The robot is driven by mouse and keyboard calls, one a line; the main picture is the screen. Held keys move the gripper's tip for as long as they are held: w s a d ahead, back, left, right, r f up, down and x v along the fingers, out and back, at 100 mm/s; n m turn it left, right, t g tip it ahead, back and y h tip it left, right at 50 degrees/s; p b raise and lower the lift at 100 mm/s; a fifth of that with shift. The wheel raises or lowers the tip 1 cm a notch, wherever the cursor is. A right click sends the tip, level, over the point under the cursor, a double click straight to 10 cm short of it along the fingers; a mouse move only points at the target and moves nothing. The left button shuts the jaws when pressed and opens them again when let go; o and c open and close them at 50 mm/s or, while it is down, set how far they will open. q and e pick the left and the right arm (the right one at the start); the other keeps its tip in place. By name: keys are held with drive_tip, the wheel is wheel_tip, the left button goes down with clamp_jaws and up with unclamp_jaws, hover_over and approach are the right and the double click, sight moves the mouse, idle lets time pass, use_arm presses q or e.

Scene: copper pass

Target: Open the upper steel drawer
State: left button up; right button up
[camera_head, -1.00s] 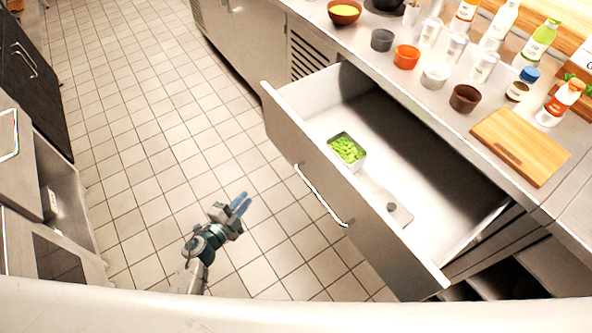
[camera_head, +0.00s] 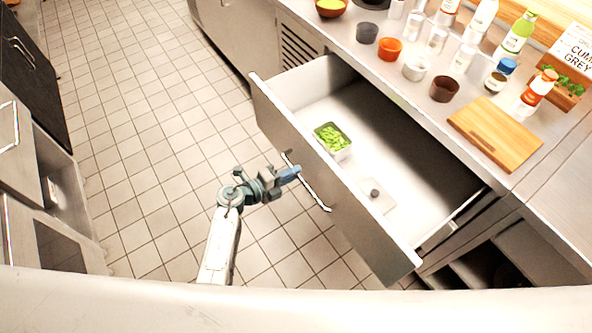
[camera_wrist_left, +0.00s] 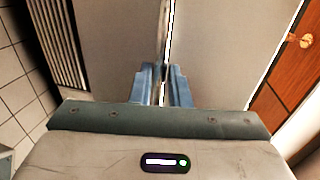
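The steel drawer (camera_head: 350,215) stands pulled far out below the counter in the head view; its front also fills much of the left wrist view (camera_wrist_left: 110,45). Its bar handle (camera_head: 312,191) runs along the front, and it shows upright in the left wrist view (camera_wrist_left: 164,30). My left gripper (camera_head: 291,174) is at the far part of the handle. In the left wrist view its two blue fingers (camera_wrist_left: 163,86) lie on either side of the bar with a narrow gap. Whether they press on it is unclear. My right gripper is out of view.
A tub of green vegetables (camera_head: 333,140) and a flat pale piece with a dark knob (camera_head: 375,193) lie in the drawer. Bottles, cups and a wooden board (camera_head: 495,134) stand on the counter. Tiled floor (camera_head: 150,150) is free to the left.

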use_arm(q)
drive_tip(key=shift+x, duration=0.85)
clamp_jaws()
drive_tip(key=f+p+v, duration=0.1)
drive_tip(key=p+v, duration=0.1)
drive_tip(key=v, duration=0.5)
drive_tip(key=shift+s+a+f, duration=0.2)
drive_tip(key=shift+s+a, duration=0.15)
drive_tip(key=shift+a, duration=0.1)
unclamp_jaws()
